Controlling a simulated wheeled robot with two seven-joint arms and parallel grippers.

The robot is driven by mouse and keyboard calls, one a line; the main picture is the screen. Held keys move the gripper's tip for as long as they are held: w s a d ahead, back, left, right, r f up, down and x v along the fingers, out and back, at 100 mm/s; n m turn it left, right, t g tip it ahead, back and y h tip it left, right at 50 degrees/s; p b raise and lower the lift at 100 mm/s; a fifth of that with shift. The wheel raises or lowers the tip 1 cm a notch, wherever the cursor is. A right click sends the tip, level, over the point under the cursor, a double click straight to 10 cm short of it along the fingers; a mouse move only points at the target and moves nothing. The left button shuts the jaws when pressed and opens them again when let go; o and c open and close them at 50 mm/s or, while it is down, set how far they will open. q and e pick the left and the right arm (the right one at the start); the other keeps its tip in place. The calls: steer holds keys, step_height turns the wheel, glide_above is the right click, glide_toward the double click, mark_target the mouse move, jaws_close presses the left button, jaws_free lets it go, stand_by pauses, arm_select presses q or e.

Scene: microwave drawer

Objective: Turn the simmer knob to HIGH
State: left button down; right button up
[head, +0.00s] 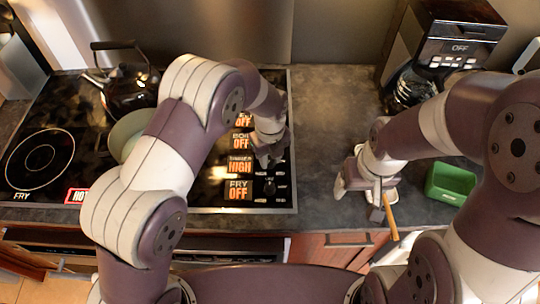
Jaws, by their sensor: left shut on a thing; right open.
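The cooktop's control strip has a column of orange labels. The simmer label (240,167) reads HIGH, while the labels above and below it read OFF. My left gripper (268,158) points down at the knob column beside the simmer label, shut on what appears to be the simmer knob. The fry knob (269,186) shows just below the gripper. My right gripper (374,193) is open, low over the counter right of the cooktop.
A kettle (130,88) stands at the cooktop's back left. A pale green dish (124,132) is partly behind my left arm. A wooden-handled utensil (391,215) is by my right gripper. A green box (449,183) and a coffee maker (410,85) stand at right.

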mark_target(270, 159)
arm_select(q)
steer(key=shift+w+m, duration=0.1)
steer(key=shift+m, duration=1)
steer(key=c, duration=0.8)
jaws_free()
step_height(270, 159, up, 13)
steer(key=shift+f, duration=0.1)
